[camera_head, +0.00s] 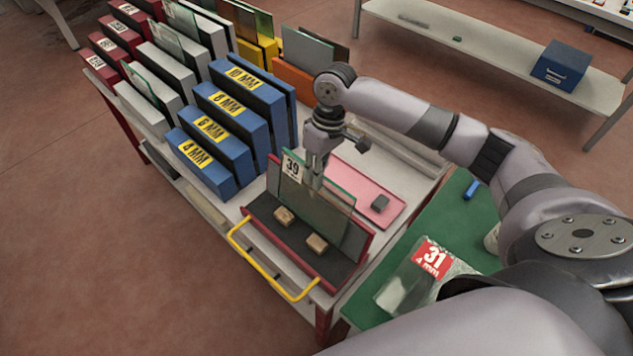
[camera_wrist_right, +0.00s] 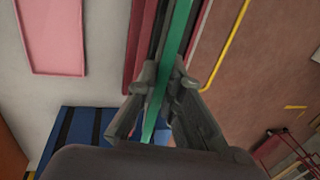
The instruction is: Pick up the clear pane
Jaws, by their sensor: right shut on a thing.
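A clear pane with a greenish tint (camera_head: 312,208) stands upright, leaning, in a red-edged rack with a dark base (camera_head: 335,268). My right gripper (camera_head: 316,182) reaches down from above and is shut on the pane's top edge. In the right wrist view the pane's green edge (camera_wrist_right: 178,45) runs between the two fingers (camera_wrist_right: 167,82). I cannot tell whether the pane's lower edge touches the rack. A white label reading 39 (camera_head: 292,166) is at the rack's left end, partly beside the pane. My left gripper is not in view.
Blue slotted blocks (camera_head: 240,113) with thickness labels stand behind the rack. A pink tray (camera_head: 362,187) with a small grey block lies at right. Two small tan blocks (camera_head: 284,215) sit on the rack base. Another clear pane labelled 31 (camera_head: 400,290) lies on a green surface (camera_head: 447,222).

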